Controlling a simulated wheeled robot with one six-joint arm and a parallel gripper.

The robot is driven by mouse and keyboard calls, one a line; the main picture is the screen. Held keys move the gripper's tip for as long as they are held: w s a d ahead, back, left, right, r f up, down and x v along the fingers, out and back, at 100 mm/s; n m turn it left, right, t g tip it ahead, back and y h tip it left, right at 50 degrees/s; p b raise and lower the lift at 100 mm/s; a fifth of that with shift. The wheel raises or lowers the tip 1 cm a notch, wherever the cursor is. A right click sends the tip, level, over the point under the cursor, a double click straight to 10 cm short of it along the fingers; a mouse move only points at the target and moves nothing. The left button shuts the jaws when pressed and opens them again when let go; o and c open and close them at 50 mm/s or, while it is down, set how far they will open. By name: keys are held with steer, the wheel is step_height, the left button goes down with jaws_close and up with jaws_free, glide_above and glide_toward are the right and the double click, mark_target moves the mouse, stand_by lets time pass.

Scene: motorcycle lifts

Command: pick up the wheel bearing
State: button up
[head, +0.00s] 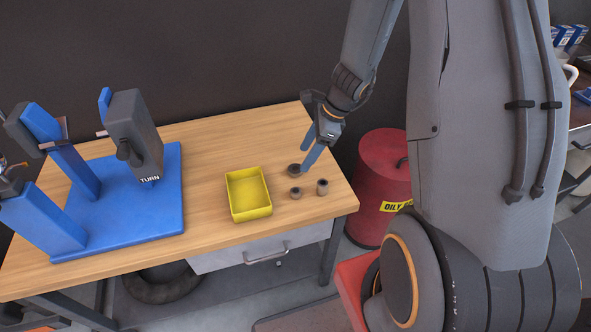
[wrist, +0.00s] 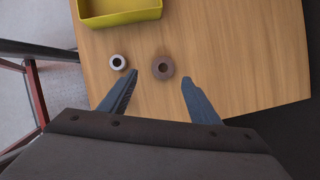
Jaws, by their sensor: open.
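Three small round parts stand on the wooden table. A dark, wide ring (head: 294,170) is the farthest back; it appears as a brownish ring with a dark hole in the wrist view (wrist: 163,68). A smaller ring (head: 296,193) sits nearer the front and looks pale-rimmed in the wrist view (wrist: 118,62). A taller dark cylinder (head: 322,187) stands to the right, hidden in the wrist view. I cannot tell for sure which is the wheel bearing. My gripper (head: 305,161) is open and empty, pointing down by the wide ring, which shows between its fingertips in the wrist view.
A yellow tray (head: 248,213), seemingly empty, stands left of the parts. A blue stand (head: 160,215) with a grey clamp unit (head: 133,130) fills the table's left. A red oily-waste bin (head: 383,190) is beyond the right edge. Bare wood (head: 210,145) lies behind the tray.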

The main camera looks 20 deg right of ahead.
mark_target(298, 164)
steer(key=shift+w+p+x, duration=0.15)
steer(key=shift+p+x, duration=0.05)
steer(key=shift+x, duration=1.3)
steer(key=shift+w+p+x, duration=0.15)
steer(key=shift+w+x, duration=0.05)
steer(key=shift+x, duration=1.3)
steer(key=shift+r, duration=0.1)
steer(key=c, duration=1.2)
